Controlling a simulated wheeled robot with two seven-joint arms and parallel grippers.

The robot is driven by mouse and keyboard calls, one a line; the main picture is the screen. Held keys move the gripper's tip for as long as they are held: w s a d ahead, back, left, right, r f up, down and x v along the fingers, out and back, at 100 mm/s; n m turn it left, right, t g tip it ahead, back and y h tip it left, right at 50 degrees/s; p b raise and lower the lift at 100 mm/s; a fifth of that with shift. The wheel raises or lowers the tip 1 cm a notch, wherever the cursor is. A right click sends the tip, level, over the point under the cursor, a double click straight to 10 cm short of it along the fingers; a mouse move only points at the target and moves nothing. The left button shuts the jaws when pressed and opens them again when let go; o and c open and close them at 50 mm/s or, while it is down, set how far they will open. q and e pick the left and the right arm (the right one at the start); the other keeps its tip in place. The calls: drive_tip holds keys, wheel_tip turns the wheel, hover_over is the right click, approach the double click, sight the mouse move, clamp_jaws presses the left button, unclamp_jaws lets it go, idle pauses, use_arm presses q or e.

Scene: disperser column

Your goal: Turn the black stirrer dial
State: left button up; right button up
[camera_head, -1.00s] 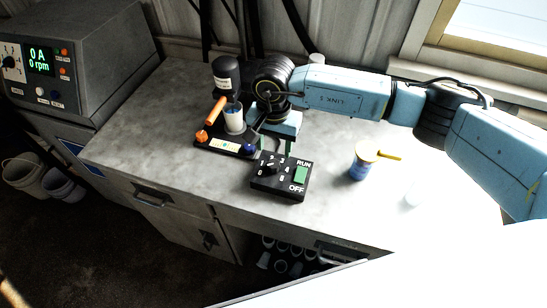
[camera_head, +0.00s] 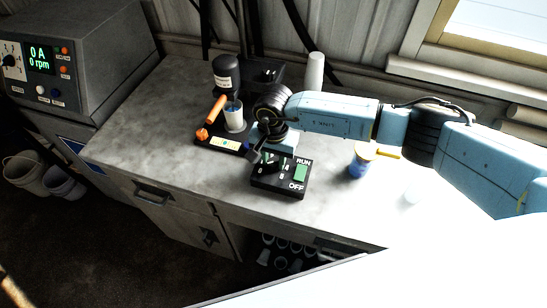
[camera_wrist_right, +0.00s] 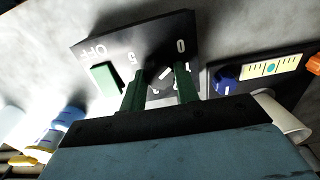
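The black control box (camera_head: 278,188) with white numbers and RUN/OFF lettering sits near the bench's front edge. It also shows in the right wrist view (camera_wrist_right: 118,48). Its green rocker switch (camera_head: 300,172) is at its right. The black stirrer dial (camera_wrist_right: 161,79), with a white pointer mark, shows in the right wrist view between my right gripper's green fingers. My right gripper (camera_wrist_right: 160,92) is open, its fingers apart on either side of the dial; contact cannot be told. My left gripper is out of view.
A black stand plate (camera_head: 211,142) with a cup (camera_head: 234,120) and orange handle (camera_head: 216,108) stands behind the box, left of it. A blue can (camera_head: 358,165) with a yellow stick is to the right. A grey console (camera_head: 75,70) reads 0 A, 0 rpm. The bench is clear at left.

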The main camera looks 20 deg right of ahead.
drive_tip(key=shift+c, duration=1.4)
